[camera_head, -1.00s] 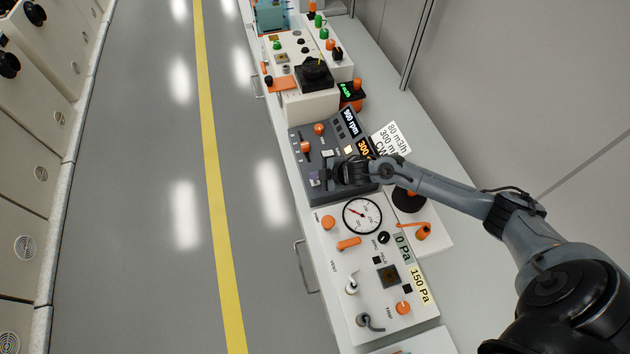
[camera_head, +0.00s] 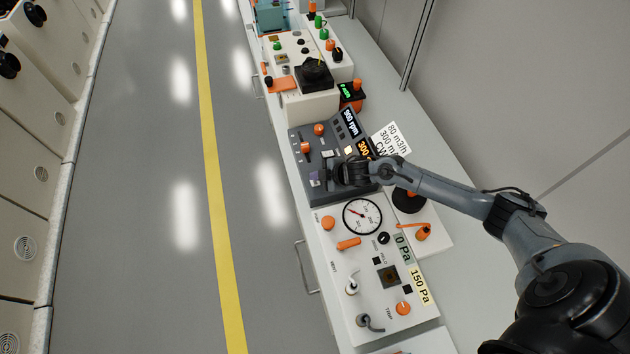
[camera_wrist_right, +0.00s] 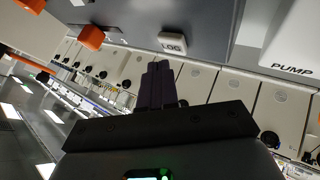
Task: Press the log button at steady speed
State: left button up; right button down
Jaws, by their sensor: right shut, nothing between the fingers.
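The log button (camera_wrist_right: 172,43) is a pale rectangular key marked LOG on a grey panel in the right wrist view. My right gripper (camera_wrist_right: 158,66) is shut and empty, its dark fingertips just below the button in that picture. Whether they touch it I cannot tell. In the head view my right gripper (camera_head: 328,176) is over the lower part of the dark grey console (camera_head: 331,201). A pale key (camera_head: 315,180) shows beside it, but its label is too small to read. My left gripper is not in view.
Orange knobs (camera_head: 305,147) stand on the same console. The white panel in front carries a round gauge (camera_head: 362,215), an orange lever (camera_head: 348,243) and several knobs. A black handwheel stands on the bench behind. The floor aisle (camera_head: 150,200) at left is clear.

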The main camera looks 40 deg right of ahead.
dwell(0.6)
jog(key=shift+f, duration=0.2)
jog(key=shift+f, duration=0.25)
jog(key=shift+f+b, duration=0.35)
jog(key=shift+f, duration=0.15)
dwell(0.7)
jog(key=shift+r, duration=0.2)
jog(key=shift+r+p, duration=0.7)
jog(key=shift+p, duration=0.25)
